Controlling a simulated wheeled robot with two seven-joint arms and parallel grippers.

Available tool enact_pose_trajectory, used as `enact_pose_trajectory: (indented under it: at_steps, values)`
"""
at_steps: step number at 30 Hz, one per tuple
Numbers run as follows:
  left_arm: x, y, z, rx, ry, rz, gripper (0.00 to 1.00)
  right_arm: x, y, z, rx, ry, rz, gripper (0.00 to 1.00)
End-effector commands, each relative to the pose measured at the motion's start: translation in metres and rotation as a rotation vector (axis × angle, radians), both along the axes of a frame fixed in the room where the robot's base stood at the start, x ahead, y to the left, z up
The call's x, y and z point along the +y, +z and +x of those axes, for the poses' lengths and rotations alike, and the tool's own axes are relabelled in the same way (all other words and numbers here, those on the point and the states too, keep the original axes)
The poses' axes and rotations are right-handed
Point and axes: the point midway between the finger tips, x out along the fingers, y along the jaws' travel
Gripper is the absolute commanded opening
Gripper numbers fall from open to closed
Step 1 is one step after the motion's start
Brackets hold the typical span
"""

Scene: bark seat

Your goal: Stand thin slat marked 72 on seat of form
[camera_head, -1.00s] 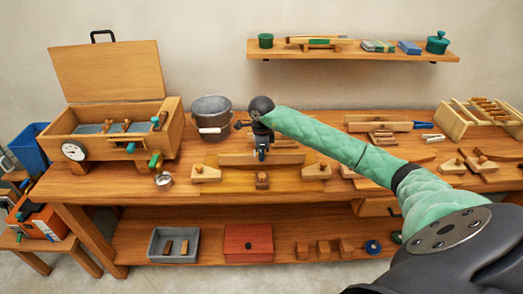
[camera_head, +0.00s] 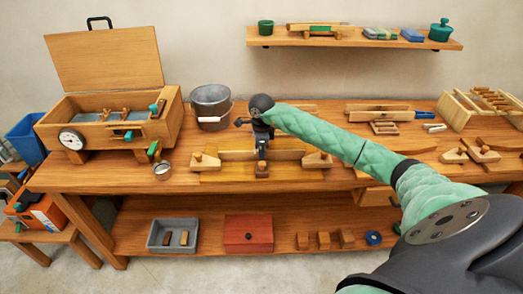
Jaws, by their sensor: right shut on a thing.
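My right gripper (camera_head: 262,147) hangs over the middle of the form on the bench, its jaws pointing down. It is shut on a long thin wooden slat (camera_head: 235,155), which runs left to right and stands on edge. The form (camera_head: 225,177) is a flat wooden board with a peg-topped block (camera_head: 206,161) at the left end, another block (camera_head: 317,160) at the right end and a small block (camera_head: 262,171) at front centre. Whether the slat touches the form cannot be told. The number 72 is not readable. My left gripper is not in view.
A grey bucket (camera_head: 211,107) stands behind and left of the form, and an open wooden box (camera_head: 97,133) with a dial is further left. Pieces of wood (camera_head: 385,128) and a slatted rack (camera_head: 478,108) lie to the right. A wall shelf (camera_head: 350,39) hangs above.

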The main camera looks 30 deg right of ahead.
Motion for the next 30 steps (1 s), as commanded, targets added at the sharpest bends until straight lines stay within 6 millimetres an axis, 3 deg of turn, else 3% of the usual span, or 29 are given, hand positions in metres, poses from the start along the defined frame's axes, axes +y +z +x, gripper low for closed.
enact_pose_trajectory:
  at_steps: [30]
  values:
    - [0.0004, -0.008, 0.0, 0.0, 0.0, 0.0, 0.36, 0.0002, -0.0001, 0.0001, -0.001, 0.0, -0.001, 0.0]
